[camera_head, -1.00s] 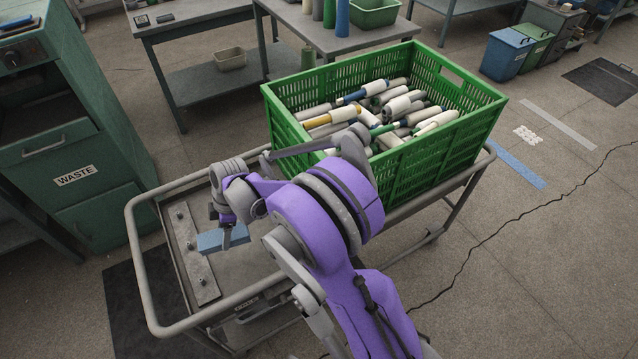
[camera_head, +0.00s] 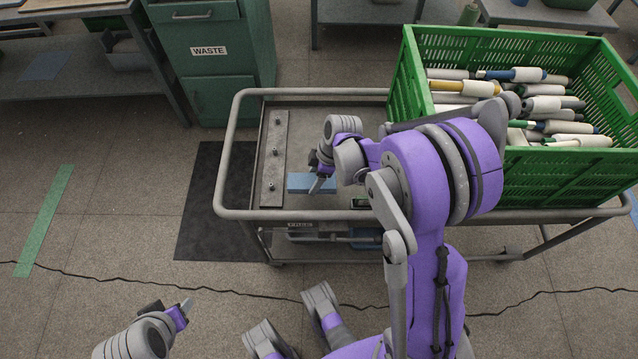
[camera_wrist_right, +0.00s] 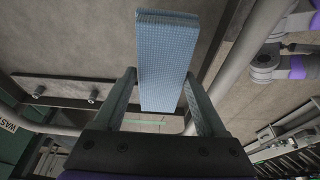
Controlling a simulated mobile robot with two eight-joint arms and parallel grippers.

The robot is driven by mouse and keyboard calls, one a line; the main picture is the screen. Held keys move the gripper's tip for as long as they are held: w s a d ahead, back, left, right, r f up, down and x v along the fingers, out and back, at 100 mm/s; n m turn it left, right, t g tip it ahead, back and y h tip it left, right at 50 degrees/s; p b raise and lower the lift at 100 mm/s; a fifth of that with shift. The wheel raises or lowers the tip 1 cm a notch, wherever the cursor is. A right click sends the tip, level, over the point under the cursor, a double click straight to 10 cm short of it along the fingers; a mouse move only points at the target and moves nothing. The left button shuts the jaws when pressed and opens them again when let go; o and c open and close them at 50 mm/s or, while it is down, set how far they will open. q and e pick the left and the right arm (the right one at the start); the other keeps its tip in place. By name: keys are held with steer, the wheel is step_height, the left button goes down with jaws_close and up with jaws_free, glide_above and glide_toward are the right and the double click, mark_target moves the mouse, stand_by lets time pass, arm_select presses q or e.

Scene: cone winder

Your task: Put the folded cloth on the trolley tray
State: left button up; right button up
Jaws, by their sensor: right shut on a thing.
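The folded cloth (camera_head: 300,183) is a small blue block-like fold over the left part of the trolley tray (camera_head: 332,130). My right gripper (camera_head: 318,180) is shut on it. In the right wrist view the cloth (camera_wrist_right: 168,60) sits between the two fingers of the gripper (camera_wrist_right: 162,105) and sticks out beyond their tips. I cannot tell whether its underside touches the tray. My left gripper (camera_head: 178,308) is low at the left, over the floor and away from the trolley; its jaw gap is not clear.
A green crate (camera_head: 428,95) full of bobbins stands on the trolley's right half. A metal strip with pegs (camera_head: 273,160) lies along the tray's left side. A grey rail (camera_head: 227,165) rims the trolley. The WASTE cabinet (camera_head: 222,85) stands behind. Bare tray shows behind the cloth.

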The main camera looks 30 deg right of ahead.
steer(key=shift+f+b, duration=0.5)
steer(key=shift+f, duration=1.95)
steer(key=shift+f, duration=0.1)
steer(key=o, duration=0.9)
steer(key=shift+f, duration=0.1)
steer(key=shift+c, duration=0.2)
steer(key=o, duration=0.4)
steer(key=shift+d+r, duration=0.1)
steer(key=shift+r, duration=0.45)
steer(key=p+v, duration=0.3)
steer(key=v, duration=0.8)
steer(key=shift+s+r, duration=0.1)
steer(key=shift+s+a+r+m+t+h, duration=0.5)
steer(key=shift+s+a+r+m, duration=1.05)
steer(key=shift+s, duration=1.05)
steer(key=shift+s+a+r+m+t+h, duration=0.5)
steer(key=shift+s+a+r+m, duration=0.4)
steer(key=shift+s+a+m, duration=1.2)
steer(key=shift+s+a+r+m+t+h, duration=0.45)
steer(key=shift+s+a+r+m, duration=0.75)
steer(key=shift+s+m, duration=1.45)
